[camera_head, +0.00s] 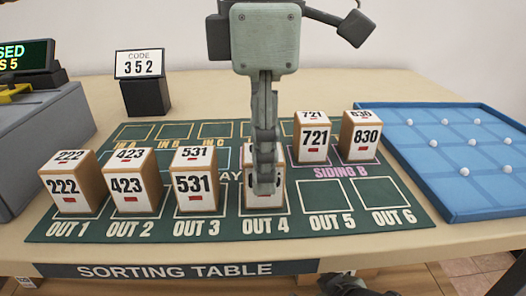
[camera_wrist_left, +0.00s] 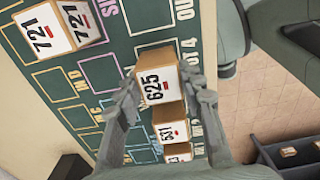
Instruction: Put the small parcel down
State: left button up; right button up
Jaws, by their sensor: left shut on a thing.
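My left gripper (camera_head: 265,185) points down over OUT 4 on the green mat (camera_head: 232,228) and is shut on the small parcel (camera_head: 249,198). The fingers hide much of the parcel in the head view. In the left wrist view the parcel (camera_wrist_left: 155,88) is a tan box with a white face marked 625, between the two fingers (camera_wrist_left: 165,98). It stands upright inside the OUT 4 square, its base level with the neighbouring parcels; I cannot tell whether it touches the mat. A dark part (camera_head: 350,286) at the bottom edge seems to be my right gripper, mostly cut off.
Parcels 222 (camera_head: 72,182), 423 (camera_head: 132,183) and 531 (camera_head: 196,182) stand on OUT 1, 2 and 3. OUT 5 (camera_head: 326,196) and OUT 6 are bare. A blue tray (camera_head: 420,150) lies right; a code sign (camera_head: 139,64) stands behind.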

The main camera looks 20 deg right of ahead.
jog(key=shift+w+a, duration=0.1)
pick_arm(q)
jog(key=shift+f, duration=0.1)
pick_arm(e)
jog(key=shift+w+a+r, duration=0.2)
jog(key=shift+w+a, duration=0.05)
pick_arm(q)
jog(key=o, duration=1.2)
pick_arm(e)
jog(key=shift+w+r+t, duration=0.1)
jog(key=shift+r+t, duration=0.05)
jog(key=shift+t, duration=0.15)
pick_arm(q)
jog(key=shift+r, duration=0.3)
pick_arm(e)
jog(key=s+d+g, duration=0.1)
jog(key=s, duration=0.1)
jog(key=s+d+f+g+h+p, duration=0.1)
jog(key=s+d, duration=0.1)
jog(key=s+d+f+g, duration=0.1)
jog(key=s, duration=0.1)
jog(key=shift+d+f+m, duration=0.25)
jog(key=shift+d+m, duration=0.05)
jog(key=shift+d, duration=0.05)
pick_arm(q)
jog(key=shift+r, duration=5.85)
pick_arm(e)
jog(key=shift+s+d+f+g+h, duration=0.15)
jog(key=shift+s+d+g+h, duration=0.2)
jog(key=shift+s+g, duration=0.25)
